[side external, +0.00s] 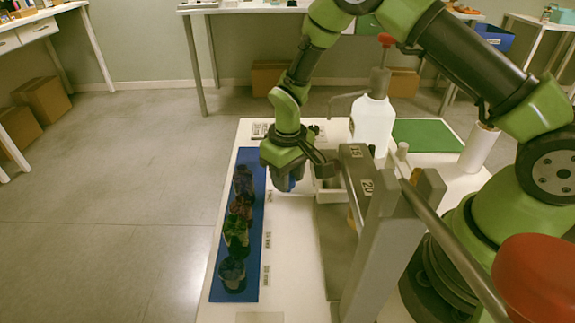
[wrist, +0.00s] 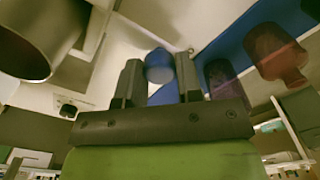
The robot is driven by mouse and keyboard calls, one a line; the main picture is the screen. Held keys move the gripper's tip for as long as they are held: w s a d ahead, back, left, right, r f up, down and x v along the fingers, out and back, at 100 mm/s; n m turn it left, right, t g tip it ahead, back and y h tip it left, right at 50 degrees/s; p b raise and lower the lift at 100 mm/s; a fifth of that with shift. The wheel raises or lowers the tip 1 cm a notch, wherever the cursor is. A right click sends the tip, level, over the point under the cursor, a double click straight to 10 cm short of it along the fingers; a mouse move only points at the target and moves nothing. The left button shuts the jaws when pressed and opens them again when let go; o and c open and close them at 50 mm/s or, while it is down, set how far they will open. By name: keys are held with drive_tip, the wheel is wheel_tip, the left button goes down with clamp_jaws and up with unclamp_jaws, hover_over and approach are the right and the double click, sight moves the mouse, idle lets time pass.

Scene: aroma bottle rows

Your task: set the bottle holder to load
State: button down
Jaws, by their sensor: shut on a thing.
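My gripper (side external: 289,186) points down beside the right edge of the blue mat. In the wrist view its two fingers (wrist: 159,82) are closed on a blue round-topped thing, a blue bottle (wrist: 160,66) by its look. Only a little of this blue bottle shows in the side view. A holder (side external: 330,196) with a pale tray and a metal cup stands just right of my gripper, under a grey frame; its setting cannot be read. A metal cylinder (wrist: 28,45) fills the upper left of the wrist view.
A white pump bottle (side external: 372,124) stands behind the holder. The grey frame (side external: 375,250) with numbered tags blocks the right. A green mat (side external: 428,135) lies at the back right.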

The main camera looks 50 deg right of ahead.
drive_tip(key=c, duration=0.8)
unclamp_jaws()
